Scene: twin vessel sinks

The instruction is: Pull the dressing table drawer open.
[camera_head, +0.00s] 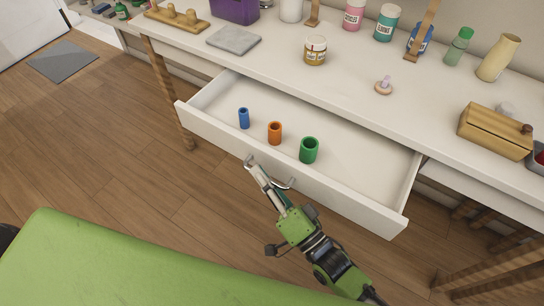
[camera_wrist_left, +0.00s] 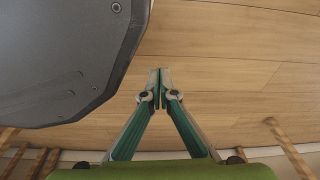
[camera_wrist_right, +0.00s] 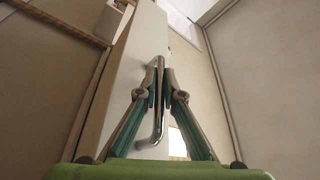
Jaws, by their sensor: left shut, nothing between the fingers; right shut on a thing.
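The white dressing table drawer (camera_head: 345,195) stands well out from under the tabletop in the head view. Inside it stand a blue cylinder (camera_head: 244,118), an orange cylinder (camera_head: 275,133) and a green cylinder (camera_head: 309,150). My right gripper (camera_head: 254,166) is at the middle of the drawer front. It is shut on the metal bar handle (camera_wrist_right: 159,120), which runs between its fingers in the right wrist view. My left gripper (camera_wrist_left: 160,76) is shut and empty above the wooden floor in the left wrist view. It does not show in the head view.
The white tabletop (camera_head: 350,85) holds a grey slab (camera_head: 234,40), a jar (camera_head: 316,50), bottles and a wooden box (camera_head: 495,130). Wooden legs stand beneath it. The wooden floor (camera_head: 130,180) left of the drawer is clear.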

